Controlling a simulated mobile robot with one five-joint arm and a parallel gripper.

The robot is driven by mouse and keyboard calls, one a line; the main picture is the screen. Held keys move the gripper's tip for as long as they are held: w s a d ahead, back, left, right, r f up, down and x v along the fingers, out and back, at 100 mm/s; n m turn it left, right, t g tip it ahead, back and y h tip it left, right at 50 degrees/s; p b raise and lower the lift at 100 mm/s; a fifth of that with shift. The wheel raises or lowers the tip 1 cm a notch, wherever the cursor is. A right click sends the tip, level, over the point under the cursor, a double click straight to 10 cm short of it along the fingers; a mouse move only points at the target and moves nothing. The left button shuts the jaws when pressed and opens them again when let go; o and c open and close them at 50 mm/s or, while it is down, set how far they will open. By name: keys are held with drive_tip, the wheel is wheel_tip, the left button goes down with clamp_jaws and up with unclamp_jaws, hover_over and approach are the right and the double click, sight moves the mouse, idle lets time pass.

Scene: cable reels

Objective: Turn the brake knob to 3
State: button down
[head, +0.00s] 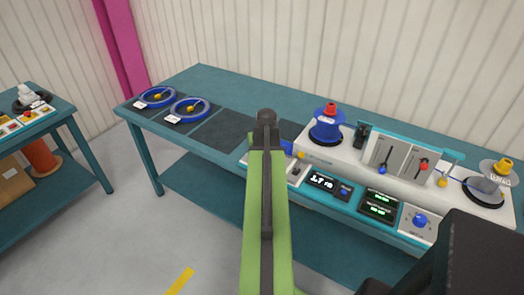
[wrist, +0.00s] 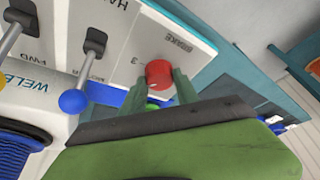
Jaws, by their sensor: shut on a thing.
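The red brake knob (wrist: 159,72) sits on a pale panel in the wrist view, below the word BRAKE. A figure 3 is printed on the panel just left of the knob. My gripper (wrist: 160,82) has its two green fingers on either side of the knob and is shut on it. I cannot tell clearly which way the knob's mark points. In the head view my green arm reaches to the bench and hides the brake knob and the fingers.
Beside the knob is a lever with a blue ball (wrist: 74,101). In the head view the console holds a blue reel (head: 326,125), displays (head: 378,207), a blue knob (head: 420,219) and a pale reel (head: 486,184). Blue rings (head: 189,110) lie at the bench's left end.

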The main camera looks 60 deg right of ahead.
drive_tip(key=m+g, duration=0.1)
drive_tip(key=m, duration=0.1)
drive_tip(key=m+g+h, duration=0.1)
drive_tip(key=m, duration=0.2)
drive_tip(key=shift+w, duration=0.15)
drive_tip(key=shift+m+g, duration=0.6)
drive_tip(key=shift+m, duration=1.1)
drive_tip(key=c, duration=0.9)
unclamp_jaws()
drive_tip(key=p+v, duration=1.6)
drive_tip(key=v, duration=0.1)
drive_tip(key=shift+w+a+r, duration=0.15)
drive_tip(key=shift+a, duration=0.05)
